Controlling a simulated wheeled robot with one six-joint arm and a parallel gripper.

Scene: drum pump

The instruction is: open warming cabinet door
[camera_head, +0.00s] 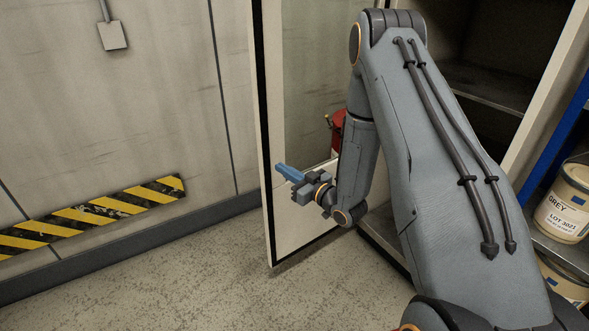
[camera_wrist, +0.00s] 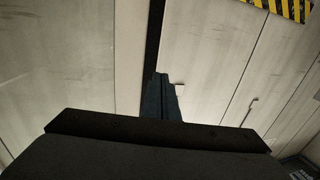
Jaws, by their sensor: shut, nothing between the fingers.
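The warming cabinet door (camera_head: 302,222) stands swung open to the left, a pale frame with a dark seal strip and a glass pane. The cabinet's dark inside with shelves (camera_head: 485,88) shows behind my arm. My gripper (camera_head: 280,169) is shut and empty, its blue fingers in front of the door's lower part near the free edge. I cannot tell whether they touch the door. In the wrist view the shut fingers (camera_wrist: 162,88) overlap a dark strip beside pale panels. No handle is clearly visible.
A blue rack with paint cans (camera_head: 564,205) stands close on the right. A red object (camera_head: 337,130) shows at the glass, partly hidden by my arm. A wall with a yellow-black striped band (camera_head: 95,213) is on the left. The floor (camera_head: 190,285) before the door is clear.

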